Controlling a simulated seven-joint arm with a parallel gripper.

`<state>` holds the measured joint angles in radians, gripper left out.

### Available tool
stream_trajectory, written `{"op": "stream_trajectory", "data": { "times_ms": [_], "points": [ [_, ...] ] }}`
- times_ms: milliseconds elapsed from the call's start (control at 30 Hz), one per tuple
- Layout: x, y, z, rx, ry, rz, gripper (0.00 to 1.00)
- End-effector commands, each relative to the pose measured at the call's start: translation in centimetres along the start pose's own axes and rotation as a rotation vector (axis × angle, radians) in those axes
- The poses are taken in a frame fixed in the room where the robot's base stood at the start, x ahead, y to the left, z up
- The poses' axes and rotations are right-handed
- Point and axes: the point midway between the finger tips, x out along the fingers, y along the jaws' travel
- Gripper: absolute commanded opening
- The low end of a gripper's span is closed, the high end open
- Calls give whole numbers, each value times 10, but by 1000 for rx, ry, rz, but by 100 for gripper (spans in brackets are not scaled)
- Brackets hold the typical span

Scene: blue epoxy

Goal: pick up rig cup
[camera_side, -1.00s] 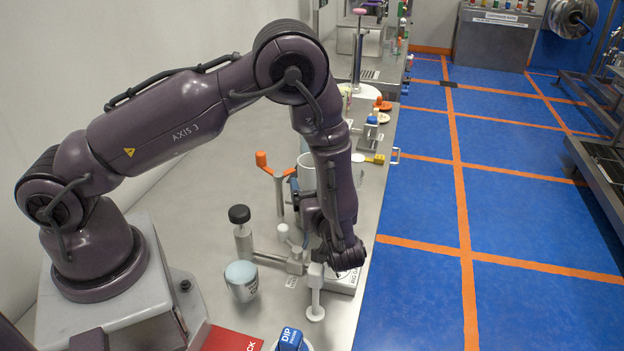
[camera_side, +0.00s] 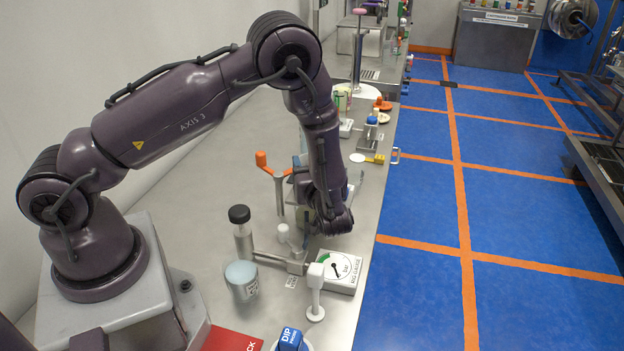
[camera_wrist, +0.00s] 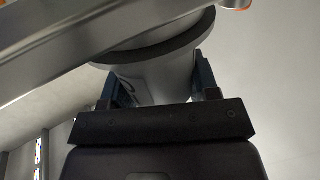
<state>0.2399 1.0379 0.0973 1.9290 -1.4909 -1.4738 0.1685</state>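In the wrist view a grey, tapered cup-like vessel (camera_wrist: 155,80) with a dark marking on its side stands between my gripper's two blue fingers (camera_wrist: 157,82). A wide dark rim or ring shows at its top. The fingers are far apart, one on each side of it; I cannot tell whether they press on it. In the side view my gripper (camera_side: 308,212) is mostly hidden behind my own arm, and so is whatever is between its fingers. A separate pale cup with a light blue top and a label (camera_side: 242,281) stands nearer the camera.
A white gauge box (camera_side: 340,270) and a white upright handle (camera_side: 315,290) stand near the bench's front edge. A black-capped bottle (camera_side: 242,232) and an orange-tipped fork stand (camera_side: 276,180) stand left of my gripper. A grey bar (camera_wrist: 90,55) crosses the wrist view above the fingers.

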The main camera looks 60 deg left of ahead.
Motion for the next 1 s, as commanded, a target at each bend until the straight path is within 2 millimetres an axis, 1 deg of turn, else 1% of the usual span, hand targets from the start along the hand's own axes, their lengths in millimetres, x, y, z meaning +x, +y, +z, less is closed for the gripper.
{"op": "stream_trajectory", "data": {
  "times_ms": [33, 100, 400, 567, 667, 700, 767, 900, 967, 1000],
  "points": [
    [0, 0, 0, 0, 0, 0, 44],
    [0, 0, 0, 0, 0, 0, 31],
    [0, 0, -1, 0, 0, 0, 31],
    [0, 0, -12, -3, 0, 1, 31],
    [0, 1, -26, -4, -1, 2, 31],
    [0, 0, -34, -7, -1, 2, 31],
    [-6, -8, -45, -4, -2, 2, 31],
    [-20, -32, -77, -5, -2, 3, 31],
    [-26, -41, -90, -5, -2, 3, 31],
    [-31, -48, -97, -3, -3, 3, 31]
  ]
}}
